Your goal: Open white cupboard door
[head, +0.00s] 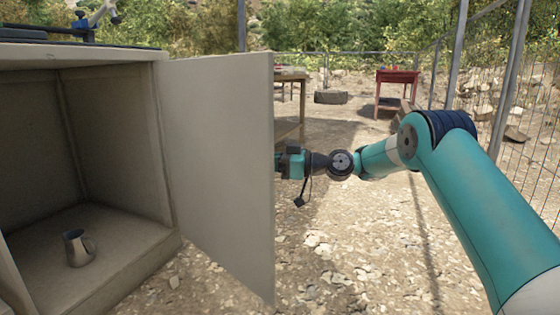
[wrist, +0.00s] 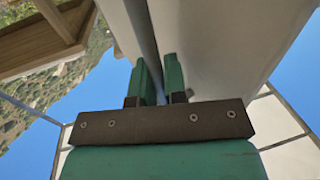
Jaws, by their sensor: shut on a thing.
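The white cupboard (head: 110,265) stands at the left of the head view with its inside showing. Its door (head: 222,165) stands swung wide open, hinged at the cupboard's right side. My gripper (head: 283,164) is at the door's free edge, mostly on its far side, and the fingertips are hidden behind the door. In the wrist view my gripper's two green fingers (wrist: 160,78) are close together against the pale door (wrist: 220,50). They are shut on part of the door; whether it is the handle or the edge cannot be told.
A metal mug (head: 76,248) stands on the cupboard floor. Blue and dark items (head: 95,20) lie on the cupboard top. A wooden table (head: 290,100) is behind the door, and a red table (head: 397,80) stands farther back. A wire fence (head: 530,130) runs along the right. Gravel ground in front is clear.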

